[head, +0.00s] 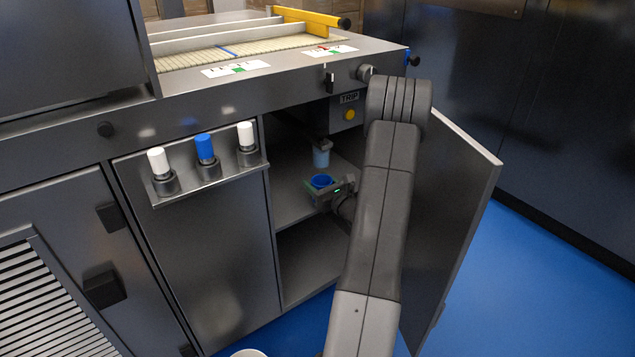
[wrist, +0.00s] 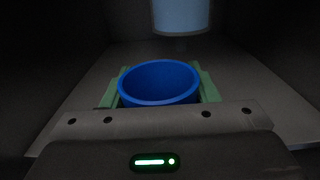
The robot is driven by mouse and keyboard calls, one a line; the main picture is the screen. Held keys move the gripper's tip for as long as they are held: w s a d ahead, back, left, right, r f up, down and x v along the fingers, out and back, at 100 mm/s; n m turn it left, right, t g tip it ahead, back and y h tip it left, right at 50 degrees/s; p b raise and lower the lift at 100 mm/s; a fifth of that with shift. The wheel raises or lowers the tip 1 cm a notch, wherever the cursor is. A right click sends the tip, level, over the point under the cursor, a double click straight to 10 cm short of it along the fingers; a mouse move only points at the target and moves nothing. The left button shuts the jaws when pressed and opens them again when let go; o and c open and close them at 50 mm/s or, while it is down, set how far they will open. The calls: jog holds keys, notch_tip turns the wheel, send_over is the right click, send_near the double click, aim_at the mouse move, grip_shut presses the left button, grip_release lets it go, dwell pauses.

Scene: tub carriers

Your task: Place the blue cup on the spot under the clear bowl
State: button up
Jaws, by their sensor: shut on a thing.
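The blue cup (head: 321,181) is upright inside the open cabinet in the head view, held by my gripper (head: 322,187). In the wrist view the blue cup (wrist: 159,82) sits between the two green fingers of my gripper (wrist: 160,88), which are shut on it. The clear bowl (head: 321,156) hangs under the housing in the cabinet, behind and above the cup. In the wrist view the pale bluish bowl (wrist: 181,15) shows at the top, a little right of the cup. The spot under it is not clearly marked in the dark.
The cabinet shelf (wrist: 95,85) spreads around and behind the cup. An open cabinet door (head: 452,215) stands right of my arm. A rack (head: 212,185) with white and blue capped bottles hangs on the left door.

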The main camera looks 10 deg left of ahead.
aim_at(317, 179)
jog(key=shift+w+a, duration=0.15)
jog(key=shift+w, duration=0.55)
jog(key=w, duration=0.1)
jog(key=w+b, duration=0.1)
jog(key=shift+w+a+f, duration=0.1)
jog(key=shift+w+a, duration=0.2)
jog(key=shift+w, duration=0.05)
jog(key=shift+f+b, duration=0.35)
jog(key=shift+f, duration=0.3)
jog(key=shift+f, duration=0.15)
jog(key=o, duration=1.1)
jog(key=shift+c, duration=0.2)
